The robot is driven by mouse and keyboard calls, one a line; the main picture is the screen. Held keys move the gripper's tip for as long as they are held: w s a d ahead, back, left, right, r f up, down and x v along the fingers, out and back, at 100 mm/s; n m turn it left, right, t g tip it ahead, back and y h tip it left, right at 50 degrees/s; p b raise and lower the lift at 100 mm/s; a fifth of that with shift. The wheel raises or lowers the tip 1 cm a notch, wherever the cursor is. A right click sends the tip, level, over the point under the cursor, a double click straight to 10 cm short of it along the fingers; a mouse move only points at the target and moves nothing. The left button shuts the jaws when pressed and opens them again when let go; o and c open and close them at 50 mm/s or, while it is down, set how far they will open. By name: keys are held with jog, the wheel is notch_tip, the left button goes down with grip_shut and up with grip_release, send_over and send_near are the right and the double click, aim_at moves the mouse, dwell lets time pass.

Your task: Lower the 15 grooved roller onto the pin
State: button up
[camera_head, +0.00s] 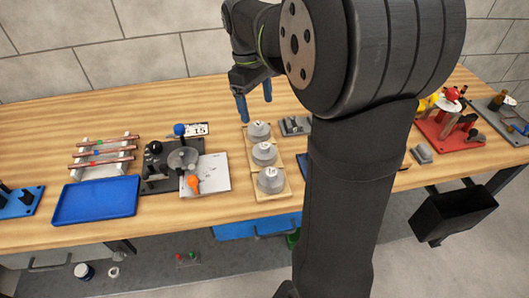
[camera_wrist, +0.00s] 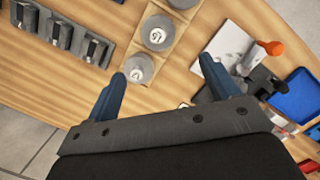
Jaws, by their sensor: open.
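Three grey grooved rollers stand in a row on a wooden holder (camera_head: 284,190): the far one (camera_head: 258,131), the middle one (camera_head: 264,153) and the near one (camera_head: 270,180). My gripper (camera_head: 254,98) is open and empty, above the table behind the far roller. In the wrist view its fingers (camera_wrist: 162,70) point toward the row, with the far roller (camera_wrist: 139,69) nearest. Left of the row is a dark bending fixture (camera_head: 158,170) with a grey disc (camera_head: 183,158), blue knob and orange handle. I cannot make out the pin.
A "15" sign (camera_head: 197,129) stands behind the fixture. A blue tray (camera_head: 97,201) and a white rack (camera_head: 101,168) with copper tubes are at left. Grey blocks (camera_head: 295,125) lie right of the rollers. A red fixture (camera_head: 445,131) is far right.

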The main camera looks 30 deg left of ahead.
send_over(264, 145)
jog(key=f, duration=1)
jog(key=shift+s+a, duration=0.15)
jog(key=shift+s, duration=0.1)
jog(key=shift+w+d+f, duration=0.15)
jog(key=shift+f, duration=1.3)
jog(key=shift+w+d+f, duration=0.1)
jog(key=shift+f, duration=1.3)
jog(key=shift+c, duration=0.4)
jog(key=c, duration=1.1)
